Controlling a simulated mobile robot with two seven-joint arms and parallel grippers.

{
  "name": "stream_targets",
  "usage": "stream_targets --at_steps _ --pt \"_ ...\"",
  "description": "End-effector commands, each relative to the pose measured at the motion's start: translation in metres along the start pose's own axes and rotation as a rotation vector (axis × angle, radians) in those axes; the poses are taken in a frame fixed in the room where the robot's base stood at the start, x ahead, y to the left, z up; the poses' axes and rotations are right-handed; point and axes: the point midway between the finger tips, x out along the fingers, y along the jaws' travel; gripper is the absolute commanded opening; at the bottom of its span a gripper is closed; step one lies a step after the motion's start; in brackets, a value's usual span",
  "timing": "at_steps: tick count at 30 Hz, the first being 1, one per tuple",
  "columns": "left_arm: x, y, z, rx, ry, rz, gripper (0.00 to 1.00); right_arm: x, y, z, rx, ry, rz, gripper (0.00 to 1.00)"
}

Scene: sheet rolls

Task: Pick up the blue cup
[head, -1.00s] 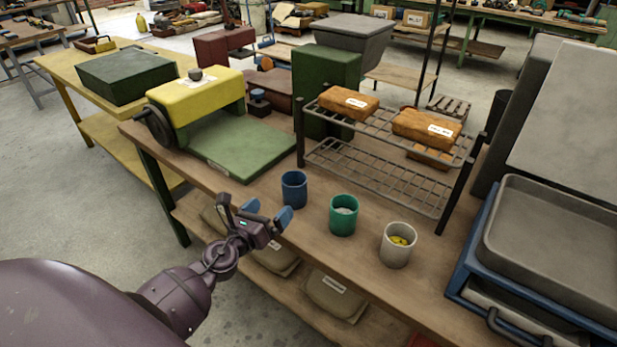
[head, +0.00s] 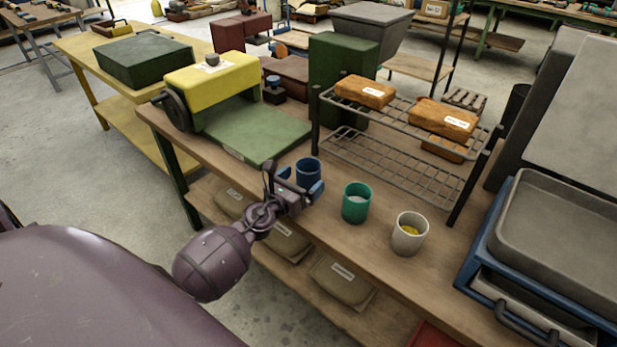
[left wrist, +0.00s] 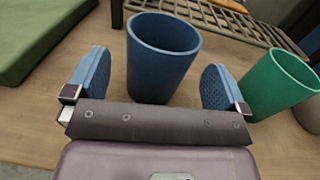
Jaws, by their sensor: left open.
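The blue cup (head: 308,172) stands upright on the wooden workbench, and it also shows in the left wrist view (left wrist: 160,60). My left gripper (head: 296,183) is open at the near side of the cup. In the left wrist view its two blue finger pads (left wrist: 156,84) stand apart, one to each side of the cup's lower part, with gaps to the cup. The cup looks empty inside. My right gripper is not in view.
A wire rack (head: 400,160) with orange packages is behind. A yellow and green machine (head: 212,88) stands to the left.

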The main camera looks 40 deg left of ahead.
Motion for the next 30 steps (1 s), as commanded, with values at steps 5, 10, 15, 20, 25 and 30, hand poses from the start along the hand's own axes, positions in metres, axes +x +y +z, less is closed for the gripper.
stream_targets --at_steps 5,10,15,20,25,30 --pt "0.023 0.001 -0.002 0.000 0.000 0.001 1.00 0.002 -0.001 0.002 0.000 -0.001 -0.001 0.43" --pt "0.032 0.000 -0.002 -0.001 0.000 0.000 1.00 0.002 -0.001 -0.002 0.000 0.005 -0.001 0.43" --pt "0.032 0.000 -0.002 -0.001 0.000 0.000 1.00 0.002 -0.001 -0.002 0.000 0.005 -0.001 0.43" --pt "0.032 0.000 -0.002 -0.001 0.000 0.000 0.82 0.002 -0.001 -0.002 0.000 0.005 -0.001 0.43" --pt "0.031 0.000 -0.002 -0.001 0.000 0.000 0.56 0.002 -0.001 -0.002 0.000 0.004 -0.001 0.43" --pt "0.031 0.000 -0.002 -0.001 0.000 0.000 0.45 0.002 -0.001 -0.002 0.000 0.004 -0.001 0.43"
